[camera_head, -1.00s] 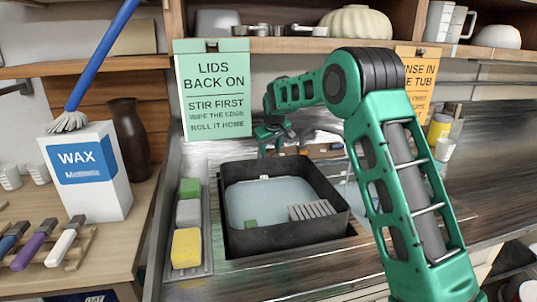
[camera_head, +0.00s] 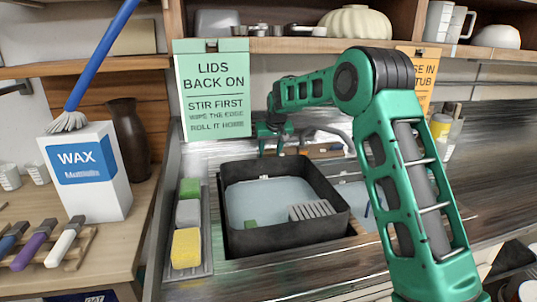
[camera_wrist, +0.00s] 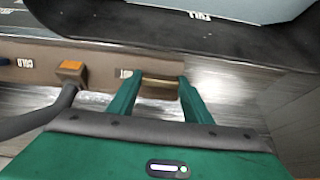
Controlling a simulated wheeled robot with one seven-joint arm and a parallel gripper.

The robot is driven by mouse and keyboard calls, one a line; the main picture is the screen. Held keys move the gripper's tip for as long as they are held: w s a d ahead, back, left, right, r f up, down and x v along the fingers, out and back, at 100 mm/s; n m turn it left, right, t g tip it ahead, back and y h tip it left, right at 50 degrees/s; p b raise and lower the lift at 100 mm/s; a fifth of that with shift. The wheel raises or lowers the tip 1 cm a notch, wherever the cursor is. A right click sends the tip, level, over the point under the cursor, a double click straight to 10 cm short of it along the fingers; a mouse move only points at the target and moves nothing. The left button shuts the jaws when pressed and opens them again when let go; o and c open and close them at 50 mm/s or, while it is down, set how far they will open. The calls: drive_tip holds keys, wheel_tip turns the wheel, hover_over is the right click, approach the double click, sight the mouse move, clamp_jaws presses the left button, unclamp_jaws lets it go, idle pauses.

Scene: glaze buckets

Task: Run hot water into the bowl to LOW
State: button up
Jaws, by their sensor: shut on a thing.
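The bowl is a black square basin (camera_head: 284,237) in the middle of the head view. The wrist view shows a FULL mark (camera_wrist: 200,15) at the basin's inner wall. My gripper (camera_head: 273,140) is behind the basin at the tap panel. In the wrist view, my gripper (camera_wrist: 157,84) is shut on a brass-coloured tap handle (camera_wrist: 160,82) beside a partly hidden label ending in OT. An orange square handle (camera_wrist: 71,68) sits beside the COLD label (camera_wrist: 26,63).
A grey tray (camera_head: 207,262) with green, grey and yellow blocks stands left of the basin. A WAX box (camera_head: 115,190) and a dark vase (camera_head: 129,140) are further left. A grey spout (camera_head: 325,133) shows behind the basin. The counter at right is partly behind my arm.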

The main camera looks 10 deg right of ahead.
drive_tip(key=o, duration=1.1)
drive_tip(key=shift+c, duration=0.2)
drive_tip(key=shift+r, duration=0.1)
drive_tip(key=v, duration=1)
drive_tip(key=shift+r, duration=0.2)
drive_tip(key=shift+s, duration=0.1)
